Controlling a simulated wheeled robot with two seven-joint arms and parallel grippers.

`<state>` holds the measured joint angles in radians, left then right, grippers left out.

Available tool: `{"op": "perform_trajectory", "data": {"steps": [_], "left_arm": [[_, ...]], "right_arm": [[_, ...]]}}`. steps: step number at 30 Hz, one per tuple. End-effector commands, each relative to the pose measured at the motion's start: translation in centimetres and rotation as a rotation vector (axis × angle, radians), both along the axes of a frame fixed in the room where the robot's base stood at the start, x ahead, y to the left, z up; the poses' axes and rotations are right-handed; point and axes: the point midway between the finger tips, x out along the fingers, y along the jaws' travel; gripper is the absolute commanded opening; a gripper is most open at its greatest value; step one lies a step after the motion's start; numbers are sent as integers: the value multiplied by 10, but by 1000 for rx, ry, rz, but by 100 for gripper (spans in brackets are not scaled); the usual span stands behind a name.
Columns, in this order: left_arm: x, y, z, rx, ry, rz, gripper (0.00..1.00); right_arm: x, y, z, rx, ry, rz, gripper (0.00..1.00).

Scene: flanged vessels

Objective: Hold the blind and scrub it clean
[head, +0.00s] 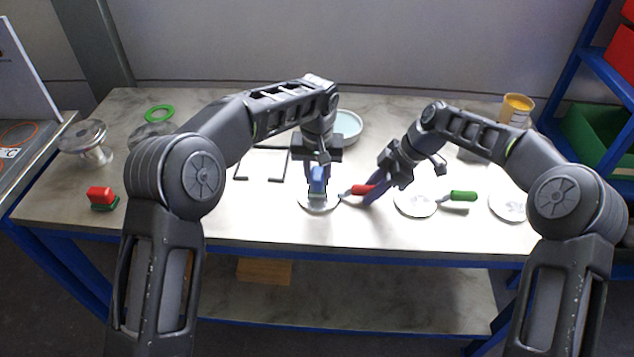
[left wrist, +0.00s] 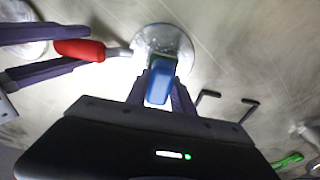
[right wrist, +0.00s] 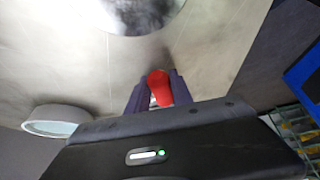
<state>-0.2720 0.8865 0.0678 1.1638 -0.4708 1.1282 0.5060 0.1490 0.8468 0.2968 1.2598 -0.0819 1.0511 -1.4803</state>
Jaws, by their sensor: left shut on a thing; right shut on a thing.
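The blind (head: 308,207) is a round metal disc with a red handle (head: 362,189), low over the front middle of the bench. My right gripper (head: 374,194) is shut on the red handle, to the right of the disc. My left gripper (head: 317,178) is shut on a blue scrubber (head: 317,181) with a greenish lower part, held upright at the disc. The scrubber hides part of the disc; I cannot tell whether it touches.
A green-handled disc (head: 415,203) and another disc (head: 508,205) lie to the right. A pale bowl (head: 347,126) and yellow tin (head: 516,110) stand behind.

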Motion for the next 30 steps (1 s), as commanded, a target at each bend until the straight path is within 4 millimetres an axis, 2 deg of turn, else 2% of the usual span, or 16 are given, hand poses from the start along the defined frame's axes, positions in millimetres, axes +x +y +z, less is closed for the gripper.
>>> {"op": "perform_trajectory", "data": {"steps": [7, 30], "left_arm": [[19, 0, 0, 1, 0, -1, 0], [-53, 0, -1, 1, 2, -1, 0]], "right_arm": [[0, 0, 1, 1, -1, 0, 0], [0, 0, 1, 1, -1, 0, 0]]}}
